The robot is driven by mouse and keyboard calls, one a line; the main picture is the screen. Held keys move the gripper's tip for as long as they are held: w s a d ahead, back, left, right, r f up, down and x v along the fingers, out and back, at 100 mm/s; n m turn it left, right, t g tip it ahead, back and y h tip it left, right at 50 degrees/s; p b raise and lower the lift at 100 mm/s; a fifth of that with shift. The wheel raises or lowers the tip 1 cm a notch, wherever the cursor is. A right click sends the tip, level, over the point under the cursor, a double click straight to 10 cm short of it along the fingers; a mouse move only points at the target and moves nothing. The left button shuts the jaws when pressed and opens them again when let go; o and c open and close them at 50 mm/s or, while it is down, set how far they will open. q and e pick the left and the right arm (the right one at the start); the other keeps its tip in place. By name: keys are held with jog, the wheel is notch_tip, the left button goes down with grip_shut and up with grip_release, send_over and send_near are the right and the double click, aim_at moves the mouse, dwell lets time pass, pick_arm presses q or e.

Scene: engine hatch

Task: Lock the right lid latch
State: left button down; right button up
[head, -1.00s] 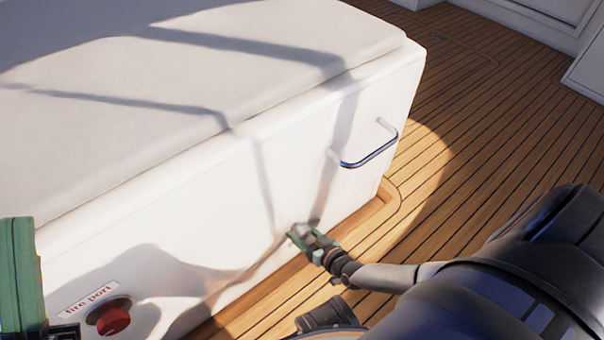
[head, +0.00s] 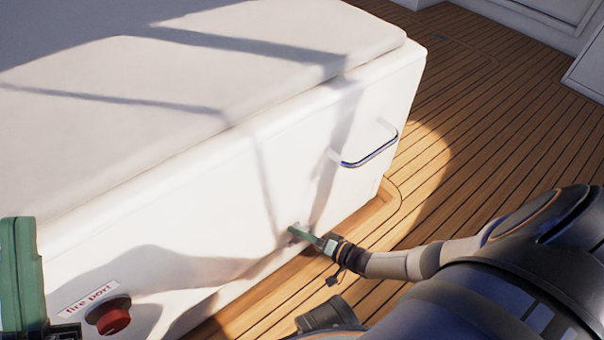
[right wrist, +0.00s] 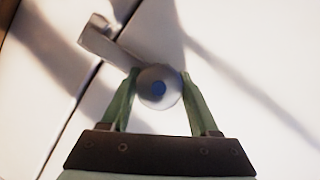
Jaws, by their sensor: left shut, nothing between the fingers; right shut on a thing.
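The right lid latch (right wrist: 112,47) is a grey metal lever with a round, blue-centred end (right wrist: 158,88). It reaches up and left in the right wrist view, crossing a dark seam. My right gripper (right wrist: 158,95) is shut on the round end, a green finger on either side. In the head view, my right gripper (head: 300,233) is at the low right part of the white box's front, largely covering the latch. My left gripper (head: 22,275) is a green shape at the left edge of the head view, shut and empty, away from the latch.
The white box (head: 230,190) has a pale padded top (head: 180,70) and a metal handle (head: 372,152) above right of my gripper. A red knob (head: 113,320) sits below a "fire port" label (head: 88,299). Open wooden deck (head: 480,130) lies to the right.

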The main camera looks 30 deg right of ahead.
jog(key=shift+m, duration=0.5)
jog(key=o, duration=1.4)
jog(key=shift+c, duration=0.2)
jog(key=p+v, duration=0.3)
jog(key=v, duration=0.9)
jog(key=shift+s+d+p, duration=0.2)
jog(key=shift+s+p, duration=0.05)
jog(key=shift+p, duration=0.1)
jog(key=shift+f, duration=0.1)
